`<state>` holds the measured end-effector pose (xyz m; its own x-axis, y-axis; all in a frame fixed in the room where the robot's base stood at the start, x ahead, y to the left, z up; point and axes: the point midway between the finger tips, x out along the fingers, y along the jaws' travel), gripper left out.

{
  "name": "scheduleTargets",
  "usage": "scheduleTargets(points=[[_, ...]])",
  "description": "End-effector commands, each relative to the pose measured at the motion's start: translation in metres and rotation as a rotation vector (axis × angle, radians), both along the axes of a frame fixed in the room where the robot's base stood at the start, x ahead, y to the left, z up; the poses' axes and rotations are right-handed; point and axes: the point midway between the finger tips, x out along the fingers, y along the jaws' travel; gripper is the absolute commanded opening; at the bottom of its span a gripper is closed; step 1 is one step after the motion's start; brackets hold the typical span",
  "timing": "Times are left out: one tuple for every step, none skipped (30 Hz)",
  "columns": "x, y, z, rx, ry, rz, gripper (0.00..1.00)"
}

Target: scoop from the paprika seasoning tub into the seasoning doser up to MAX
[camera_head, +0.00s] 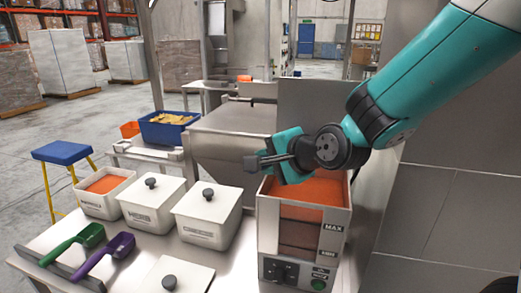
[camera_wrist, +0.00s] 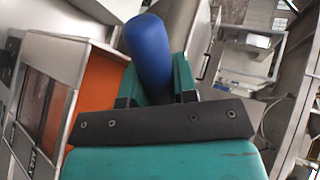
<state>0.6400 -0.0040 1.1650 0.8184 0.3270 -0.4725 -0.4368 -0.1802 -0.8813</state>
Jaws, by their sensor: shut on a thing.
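My gripper (camera_head: 275,160) is beside and above the top of the seasoning doser (camera_head: 268,238). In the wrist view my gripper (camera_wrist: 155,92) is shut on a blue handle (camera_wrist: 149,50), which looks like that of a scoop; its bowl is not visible. The doser stands at right, with orange-red seasoning (camera_head: 312,190) in its open top and behind its front window. MAX and MIN marks are on its front; I cannot tell the exact level. The doser also shows at left in the wrist view (camera_wrist: 70,50). An open white tub (camera_head: 98,205) holds orange seasoning; its label is unreadable.
A lidded HERB tub (camera_head: 150,207) and another lidded tub (camera_head: 205,220) stand between the open tub and the doser. A green scoop (camera_head: 75,243) and a purple scoop (camera_head: 105,255) lie in front. A lid (camera_head: 185,278) is at the near edge. A blue stool (camera_head: 62,152) stands left.

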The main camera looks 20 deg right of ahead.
Motion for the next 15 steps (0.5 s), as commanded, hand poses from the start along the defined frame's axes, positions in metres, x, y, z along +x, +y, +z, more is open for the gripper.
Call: scheduleTargets(points=[[0.0,0.001,0.005,-0.003,0.008,0.001,0.0],[0.001,0.0,0.006,-0.006,0.016,0.001,0.0],[0.001,0.0,0.008,-0.011,0.03,0.0,0.0],[0.001,0.0,0.01,-0.016,0.042,-0.001,0.0],[0.001,0.0,0.012,-0.022,0.054,0.0,0.0],[0.002,0.0,0.015,-0.029,0.072,0.0,0.0],[0.002,0.0,0.017,-0.037,0.089,0.0,0.0],[0.002,0.0,0.018,-0.044,0.105,-0.001,0.0],[0.003,0.0,0.021,-0.053,0.129,0.0,0.0],[0.003,0.0,0.022,-0.06,0.148,-0.001,0.0],[0.004,0.0,0.023,-0.067,0.165,0.0,0.0],[0.004,0.001,0.024,-0.078,0.19,0.0,0.0],[0.004,0.001,0.025,-0.085,0.205,0.0,0.0],[0.005,0.001,0.027,-0.092,0.223,0.0,0.0],[0.005,0.001,0.027,-0.102,0.248,0.0,0.0]])
